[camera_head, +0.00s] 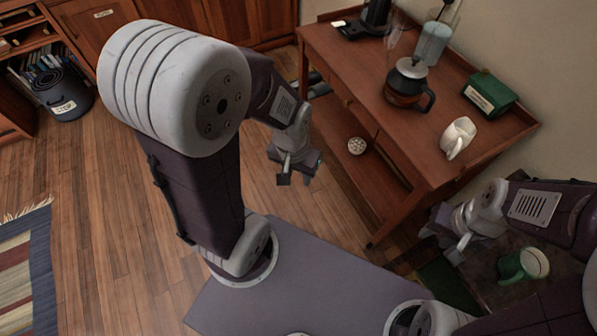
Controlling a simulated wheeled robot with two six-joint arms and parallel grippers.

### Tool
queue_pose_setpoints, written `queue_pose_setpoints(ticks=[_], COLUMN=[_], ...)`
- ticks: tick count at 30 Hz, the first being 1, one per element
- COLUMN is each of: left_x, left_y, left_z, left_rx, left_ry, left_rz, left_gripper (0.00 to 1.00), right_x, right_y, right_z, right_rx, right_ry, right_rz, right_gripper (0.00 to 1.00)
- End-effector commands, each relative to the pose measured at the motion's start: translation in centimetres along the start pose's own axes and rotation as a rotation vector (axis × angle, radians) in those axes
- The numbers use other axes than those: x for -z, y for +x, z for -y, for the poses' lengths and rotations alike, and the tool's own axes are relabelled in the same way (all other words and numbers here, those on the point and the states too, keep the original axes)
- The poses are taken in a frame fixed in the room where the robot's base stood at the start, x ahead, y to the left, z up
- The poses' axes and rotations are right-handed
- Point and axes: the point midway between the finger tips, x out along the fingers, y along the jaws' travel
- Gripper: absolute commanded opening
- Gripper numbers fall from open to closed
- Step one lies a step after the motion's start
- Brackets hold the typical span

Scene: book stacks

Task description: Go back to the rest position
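My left gripper (298,176) hangs over the wooden floor, left of the wooden side table (335,65). Its two fingers are apart with nothing between them. My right gripper (440,246) is at the lower right, in front of the side table. Its fingers look apart and I see nothing held in them, though it is small and partly dark. A green mug (523,266) with a pale inside stands right of and below the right gripper, apart from it, on a dark surface.
The side table carries a coffee pot (407,82), a green box (488,96) and a white mug (458,137). A round pale item (357,146) sits on its lower shelf. A dark bin (64,95) and a striped rug (28,270) are at left. The floor between is clear.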

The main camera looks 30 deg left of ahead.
Motion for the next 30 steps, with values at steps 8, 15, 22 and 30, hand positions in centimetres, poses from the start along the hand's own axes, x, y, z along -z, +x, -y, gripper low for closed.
queue_pose_setpoints(ticks=[8, 15, 22, 30], left_x=[-0.1, 0.8, 2.0, 2.0], left_y=[-0.3, -7.7, -18.7, -19.5], left_z=[0.0, -0.2, -0.4, -0.4], left_rx=[0.0, 0.0, 0.0, 0.0], left_ry=[-0.001, 0.0, 0.0, 0.0], left_rz=[0.005, 0.004, 0.003, 0.004], left_gripper=[0.36, 0.36, 0.36, 0.36], right_x=[0.0, 0.8, 2.0, 2.0], right_y=[-0.3, -7.8, -18.8, -19.5], right_z=[0.0, 0.1, 0.4, 0.4], right_rx=[0.0, 0.0, 0.0, 0.0], right_ry=[0.0, 0.0, 0.0, 0.0], right_rz=[0.0, 0.0, -0.001, 0.0], right_gripper=[0.36, 0.36, 0.36, 0.36])
